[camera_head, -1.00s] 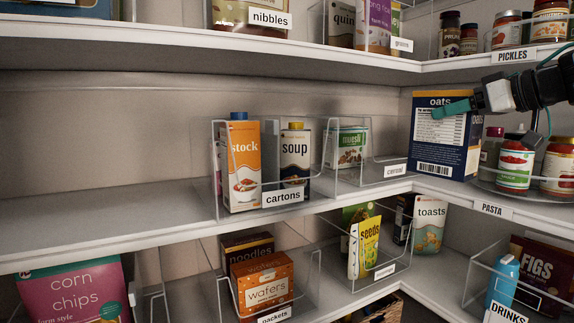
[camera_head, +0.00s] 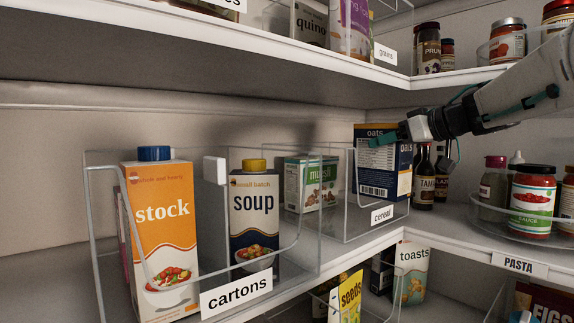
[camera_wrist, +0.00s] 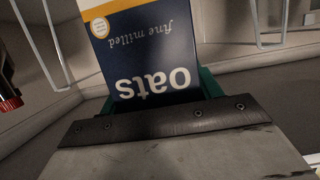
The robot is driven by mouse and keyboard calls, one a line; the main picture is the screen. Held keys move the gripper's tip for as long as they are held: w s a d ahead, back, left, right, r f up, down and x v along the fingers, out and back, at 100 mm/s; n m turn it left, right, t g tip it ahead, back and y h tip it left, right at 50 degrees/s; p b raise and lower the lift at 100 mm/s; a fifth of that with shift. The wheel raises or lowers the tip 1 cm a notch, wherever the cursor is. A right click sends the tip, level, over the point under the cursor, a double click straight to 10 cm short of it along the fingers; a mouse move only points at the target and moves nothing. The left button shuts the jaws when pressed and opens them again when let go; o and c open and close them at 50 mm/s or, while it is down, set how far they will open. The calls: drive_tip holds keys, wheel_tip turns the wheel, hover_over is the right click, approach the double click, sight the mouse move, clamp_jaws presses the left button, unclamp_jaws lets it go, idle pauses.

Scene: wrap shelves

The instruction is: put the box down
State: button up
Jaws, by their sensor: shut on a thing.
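The dark blue and white oats box (camera_head: 384,165) is upright at the right side of the clear bin labelled cereal (camera_head: 376,222) on the middle shelf. My gripper (camera_head: 384,139) is shut on the upper part of the box from the right. In the wrist view the oats box (camera_wrist: 150,50) fills the space between the teal fingers, its lettering upside down. The muesli box (camera_head: 311,184) stands to the left of the oats box in the same area. I cannot tell whether the base of the oats box touches the bin floor.
The clear cartons bin, with a stock carton (camera_head: 162,232) and a soup carton (camera_head: 254,218), stands to the left. Dark bottles (camera_head: 424,180) and a turntable of sauce jars (camera_head: 531,202) are at the right. The upper shelf (camera_head: 300,62) hangs above.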

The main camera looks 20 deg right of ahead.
sight(361, 161)
drive_tip(key=x, duration=0.2)
drive_tip(key=r+x, duration=0.1)
drive_tip(key=x, duration=0.4)
drive_tip(key=shift+w+r, duration=0.25)
drive_tip(key=shift+w, duration=0.2)
drive_tip(key=f, duration=0.3)
drive_tip(key=shift+w, duration=0.35)
drive_tip(key=shift+f, duration=0.95)
drive_tip(key=o, duration=1.4)
drive_tip(key=shift+r, duration=0.1)
